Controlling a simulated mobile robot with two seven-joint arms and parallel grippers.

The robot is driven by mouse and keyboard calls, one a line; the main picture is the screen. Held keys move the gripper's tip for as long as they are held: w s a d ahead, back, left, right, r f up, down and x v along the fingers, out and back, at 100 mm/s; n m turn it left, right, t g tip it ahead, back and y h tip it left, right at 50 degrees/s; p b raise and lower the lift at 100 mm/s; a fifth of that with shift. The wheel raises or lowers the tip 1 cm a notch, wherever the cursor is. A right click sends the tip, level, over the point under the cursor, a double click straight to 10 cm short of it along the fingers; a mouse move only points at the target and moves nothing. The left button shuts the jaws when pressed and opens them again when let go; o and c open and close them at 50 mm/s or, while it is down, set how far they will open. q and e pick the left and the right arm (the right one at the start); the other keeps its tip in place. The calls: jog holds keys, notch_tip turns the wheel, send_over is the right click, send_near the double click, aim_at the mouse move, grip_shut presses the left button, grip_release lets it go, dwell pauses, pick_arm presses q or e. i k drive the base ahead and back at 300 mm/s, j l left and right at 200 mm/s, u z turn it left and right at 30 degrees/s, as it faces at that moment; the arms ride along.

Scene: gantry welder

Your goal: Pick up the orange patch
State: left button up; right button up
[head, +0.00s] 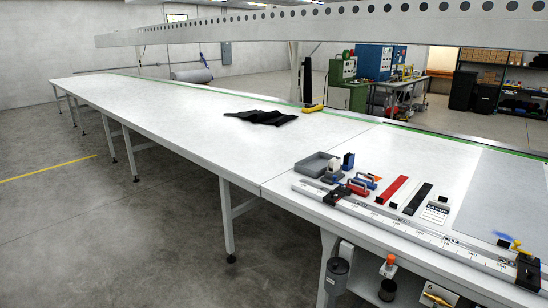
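I cannot make out a clear orange patch in the head view. A red strip (392,189) lies flat on the near right part of the long white table (190,112), beside a black strip (418,198). A small blue and orange item (371,177) lies left of the red strip, too small to identify. Neither of my grippers is in view.
A grey tray (315,164), red and blue handled tools (354,186) and a long metal ruler bar (410,233) crowd the near end. A crumpled black cloth (262,117) lies farther back. The table's left part is clear. A perforated beam (300,22) spans above.

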aim_at(377, 178)
jog(key=i+j+u, duration=0.1)
jog(key=i, duration=0.7)
jog(key=i+j, duration=0.1)
jog(key=i, duration=0.7)
jog(key=u, duration=0.05)
